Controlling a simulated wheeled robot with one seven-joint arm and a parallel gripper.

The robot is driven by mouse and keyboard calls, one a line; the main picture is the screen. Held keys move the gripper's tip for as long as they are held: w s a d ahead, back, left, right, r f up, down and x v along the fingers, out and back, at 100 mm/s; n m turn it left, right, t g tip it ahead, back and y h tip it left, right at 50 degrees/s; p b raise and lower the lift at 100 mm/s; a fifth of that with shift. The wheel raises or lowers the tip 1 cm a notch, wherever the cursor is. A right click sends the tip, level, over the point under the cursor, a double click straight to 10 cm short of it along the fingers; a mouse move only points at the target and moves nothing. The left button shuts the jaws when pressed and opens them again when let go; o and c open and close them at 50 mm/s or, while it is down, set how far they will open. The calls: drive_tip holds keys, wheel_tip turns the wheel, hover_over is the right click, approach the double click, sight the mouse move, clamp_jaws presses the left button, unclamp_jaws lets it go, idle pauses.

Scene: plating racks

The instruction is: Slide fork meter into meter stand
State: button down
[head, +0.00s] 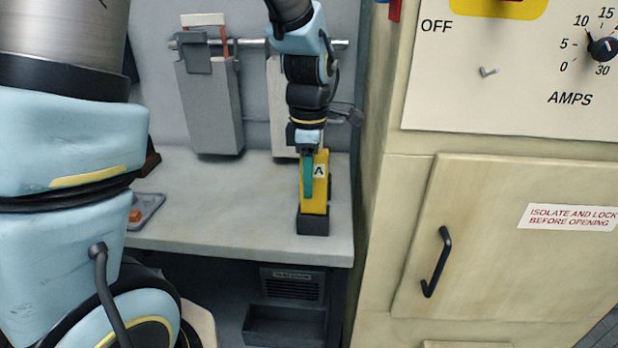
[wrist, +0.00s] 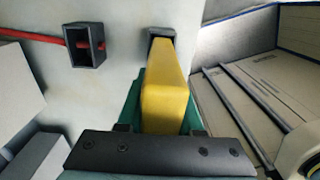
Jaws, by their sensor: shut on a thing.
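The fork meter (head: 321,190) is a yellow block with a white "A" label, held upright near the bench's front right corner. The meter stand (head: 313,224) is a small dark box on the bench under it. The meter's lower end meets the stand's opening; how deep it sits is hidden. My gripper (head: 308,178) points down and is shut on the meter. In the wrist view the meter (wrist: 168,92) runs between green finger pads of my gripper (wrist: 165,110), and a dark frame (wrist: 161,33) shows at its far end.
A cream cabinet (head: 480,240) with a black handle stands close on the right. A grey plate with an orange part (head: 140,213) lies at left. The bench middle is clear.

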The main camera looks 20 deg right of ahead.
drive_tip(key=shift+c, duration=2.4)
unclamp_jaws()
wheel_tip(320, 180, up, 11)
drive_tip(key=shift+f+b, duration=0.1)
drive_tip(key=shift+b, duration=0.8)
drive_tip(key=a+f+m, duration=0.4)
drive_tip(key=a, duration=0.4)
drive_tip(key=w+a+f+m+t, duration=0.1)
drive_tip(key=a+f+m, duration=0.3)
drive_tip(key=a, duration=0.5)
drive_tip(key=a+f+m, duration=0.3)
drive_tip(key=a+m, duration=0.3)
drive_tip(key=a, duration=0.2)
drive_tip(key=shift+w+a+f+t, duration=0.2)
drive_tip(key=shift+f+t, duration=0.1)
drive_tip(key=shift+f, duration=0.1)
